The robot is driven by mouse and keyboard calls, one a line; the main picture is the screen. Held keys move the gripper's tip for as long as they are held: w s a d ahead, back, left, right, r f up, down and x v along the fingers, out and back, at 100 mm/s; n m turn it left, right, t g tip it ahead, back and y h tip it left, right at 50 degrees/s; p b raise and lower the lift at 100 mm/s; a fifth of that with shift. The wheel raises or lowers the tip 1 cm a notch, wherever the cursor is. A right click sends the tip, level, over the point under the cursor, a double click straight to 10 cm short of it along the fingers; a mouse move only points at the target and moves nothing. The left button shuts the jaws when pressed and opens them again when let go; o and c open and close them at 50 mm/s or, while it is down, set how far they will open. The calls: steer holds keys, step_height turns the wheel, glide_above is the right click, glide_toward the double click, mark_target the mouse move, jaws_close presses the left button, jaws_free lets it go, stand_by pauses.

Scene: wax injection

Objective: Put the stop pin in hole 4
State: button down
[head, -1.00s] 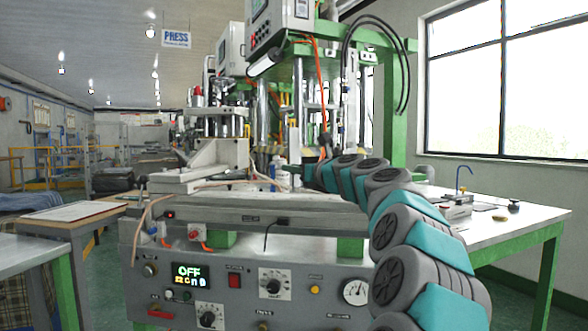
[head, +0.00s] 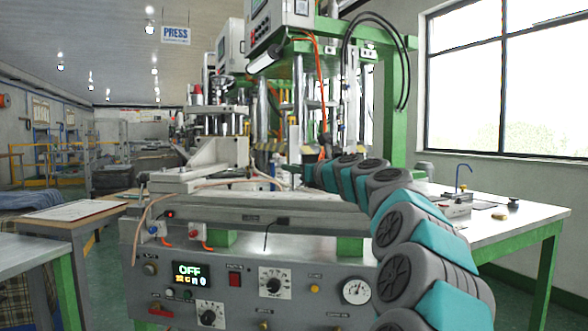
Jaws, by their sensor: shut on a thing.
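My grey and teal arm reaches in from the lower right and bends left over the bench. Its far end is near the middle of the head view, in front of the press. My gripper's fingers cannot be made out there. I cannot pick out the stop pin or hole 4. A long grey metal bed lies along the top of the near machine, left of my arm.
A green-framed press (head: 345,60) with hoses stands behind my arm. A white-topped table (head: 535,217) with small items on it is at the right. A wooden desk with a sheet (head: 75,210) is at the left. The aisle floor beyond it looks clear.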

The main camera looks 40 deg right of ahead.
mark_target(294, 179)
steer(key=shift+f, duration=1.55)
steer(key=c, duration=0.6)
jaws_free()
steer(key=shift+c, duration=0.2)
steer(key=s, duration=0.7)
steer(key=shift+s+a+b, duration=0.25)
steer(key=shift+s+b, duration=0.1)
steer(key=shift+s, duration=0.05)
